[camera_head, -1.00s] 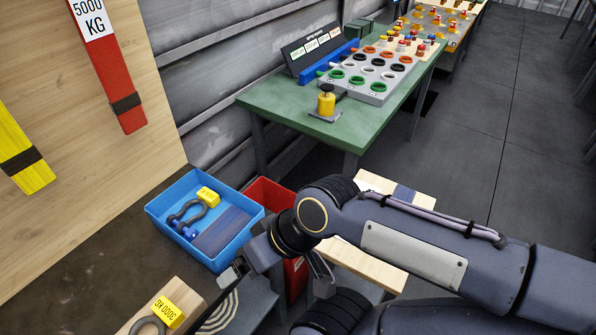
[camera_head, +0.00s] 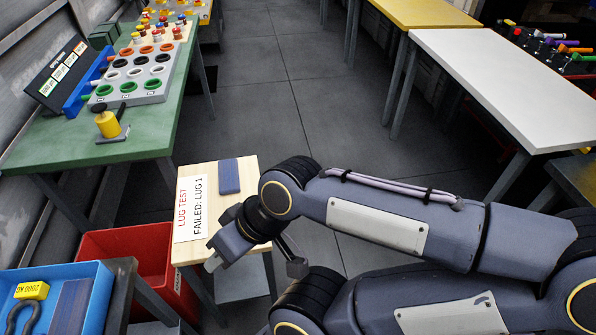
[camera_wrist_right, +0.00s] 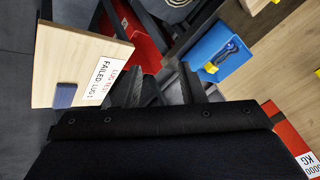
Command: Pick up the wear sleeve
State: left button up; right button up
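Two dark blue flat pieces could be the wear sleeve; I cannot tell which. One piece (camera_head: 229,176) lies on the pale wooden stand (camera_head: 212,172) beside a paper sign; it also shows in the wrist view (camera_wrist_right: 66,95). The other (camera_head: 72,305) lies in the blue tray (camera_head: 97,325) at lower left, beside a dark shackle with a yellow tag. My right gripper (camera_head: 255,265) is open and empty, in front of the stand's near edge, apart from both pieces. Its spread fingers show in the wrist view (camera_wrist_right: 160,86). My left gripper is not in view.
The sign (camera_head: 192,207) reads "LUG TEST FAILED: LUG 1". A red bin (camera_head: 140,262) stands between the tray and the stand. A green table (camera_head: 100,140) with a ring rack is at upper left. A white table (camera_head: 510,85) is at right. Grey floor between them is clear.

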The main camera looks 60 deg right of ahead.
aim_at(228, 174)
jog(key=z, duration=1.45)
jog(key=i+u, duration=0.15)
jog(key=u, duration=0.25)
jog(key=i+l+u, duration=0.15)
jog(key=u, duration=0.2)
jog(key=i+l+u, duration=0.1)
jog(key=u, duration=0.3)
jog(key=i+l+u, duration=0.1)
jog(key=l+u, duration=0.25)
